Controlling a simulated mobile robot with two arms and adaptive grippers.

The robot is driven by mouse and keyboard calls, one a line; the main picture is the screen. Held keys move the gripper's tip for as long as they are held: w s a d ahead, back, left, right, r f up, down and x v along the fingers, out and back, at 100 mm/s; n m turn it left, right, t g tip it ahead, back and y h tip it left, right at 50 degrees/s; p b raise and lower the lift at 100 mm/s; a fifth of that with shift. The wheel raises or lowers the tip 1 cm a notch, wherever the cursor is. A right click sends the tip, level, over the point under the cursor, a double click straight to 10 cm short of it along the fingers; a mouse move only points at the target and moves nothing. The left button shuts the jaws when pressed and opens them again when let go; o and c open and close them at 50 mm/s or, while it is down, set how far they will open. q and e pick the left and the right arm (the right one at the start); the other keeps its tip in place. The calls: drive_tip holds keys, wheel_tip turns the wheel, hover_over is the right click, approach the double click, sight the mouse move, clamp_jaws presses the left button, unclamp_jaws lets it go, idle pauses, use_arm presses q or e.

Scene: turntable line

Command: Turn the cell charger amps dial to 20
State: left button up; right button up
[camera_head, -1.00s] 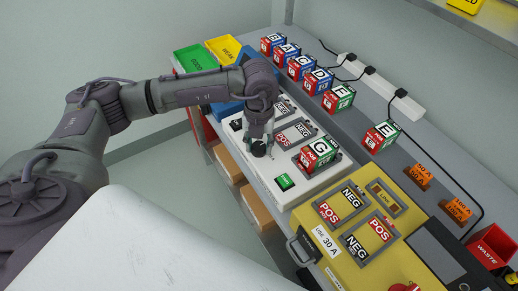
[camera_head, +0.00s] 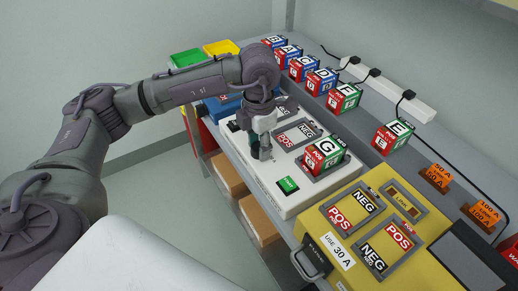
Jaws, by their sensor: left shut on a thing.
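The cell charger (camera_head: 318,195) is a white box on the bench with POS and NEG slots, a green button (camera_head: 288,185) and a cell marked G (camera_head: 324,156) in its nearer slot. My left gripper (camera_head: 262,152) points down over the charger's front left part and is shut on the dark amps dial (camera_head: 265,155). The fingers hide most of the dial, and I cannot read its setting or scale. My right gripper is not in view.
A yellow box (camera_head: 345,225) marked "USE 30 A" stands right of the charger. Several lettered cells (camera_head: 343,98) line the back near a white power strip (camera_head: 390,88). Green (camera_head: 185,62) and yellow bins stand far left.

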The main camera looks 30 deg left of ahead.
sight(259, 146)
use_arm(q)
drive_tip(key=shift+m+b, duration=0.3)
drive_tip(key=shift+m, duration=0.2)
drive_tip(key=shift+r, duration=0.1)
drive_tip(key=o, duration=1.1)
drive_tip(key=shift+o, duration=0.2)
wheel_tip(259, 146, up, 12)
idle(0.3)
